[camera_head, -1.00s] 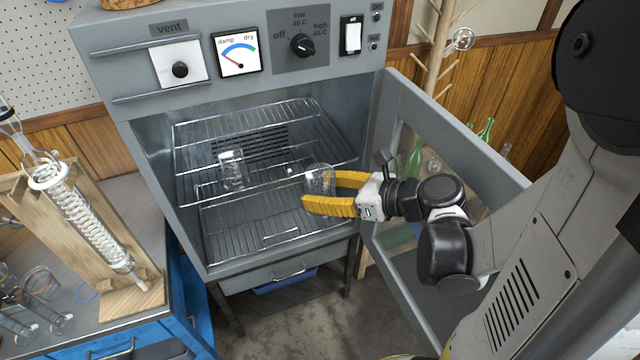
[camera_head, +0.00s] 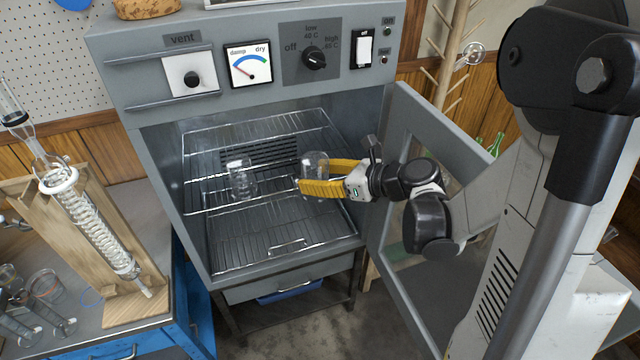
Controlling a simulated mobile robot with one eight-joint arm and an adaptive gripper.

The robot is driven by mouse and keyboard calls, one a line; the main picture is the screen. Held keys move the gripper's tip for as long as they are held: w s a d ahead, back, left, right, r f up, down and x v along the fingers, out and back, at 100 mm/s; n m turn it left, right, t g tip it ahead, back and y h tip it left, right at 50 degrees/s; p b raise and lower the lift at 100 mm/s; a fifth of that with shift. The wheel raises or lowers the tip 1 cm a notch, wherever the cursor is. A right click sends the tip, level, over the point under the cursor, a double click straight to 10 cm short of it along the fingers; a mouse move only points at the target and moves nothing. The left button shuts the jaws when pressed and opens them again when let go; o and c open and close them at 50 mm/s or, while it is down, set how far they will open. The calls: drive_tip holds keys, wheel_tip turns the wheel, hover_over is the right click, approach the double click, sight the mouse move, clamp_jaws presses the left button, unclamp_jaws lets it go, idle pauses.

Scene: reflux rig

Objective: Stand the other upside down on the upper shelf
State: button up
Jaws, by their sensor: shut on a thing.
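My gripper (camera_head: 306,175), with yellow fingers, reaches into the open drying cabinet from the right. It is shut on a clear glass vessel (camera_head: 315,160), which shows a rounded top and is at the front right of the upper shelf. I cannot tell whether its lower rim touches the shelf. Another clear glass vessel (camera_head: 241,178) stands on the upper wire shelf (camera_head: 215,208), left of my gripper and apart from it. The gripper's fingers hide the lower part of the held glass.
The cabinet door (camera_head: 420,290) stands open on the right, close to my arm. A lower shelf (camera_head: 260,248) is empty. A wooden stand with a glass coil condenser (camera_head: 95,222) and glassware (camera_head: 45,285) are on the bench at left.

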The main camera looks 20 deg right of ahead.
drive_tip(key=w, duration=1.1)
drive_tip(key=shift+w+f+p, duration=0.1)
drive_tip(key=shift+f+p, duration=0.15)
drive_tip(key=shift+p, duration=0.05)
drive_tip(key=shift+f+b, duration=0.65)
drive_tip(key=shift+f, duration=0.05)
drive_tip(key=shift+f+b, duration=0.85)
drive_tip(key=shift+f, duration=0.15)
drive_tip(key=shift+f+b, duration=0.4)
drive_tip(key=shift+b, duration=0.1)
drive_tip(key=o, duration=1.3)
drive_tip(key=shift+r, duration=0.1)
drive_tip(key=shift+c, duration=0.2)
drive_tip(key=shift+r, duration=0.1)
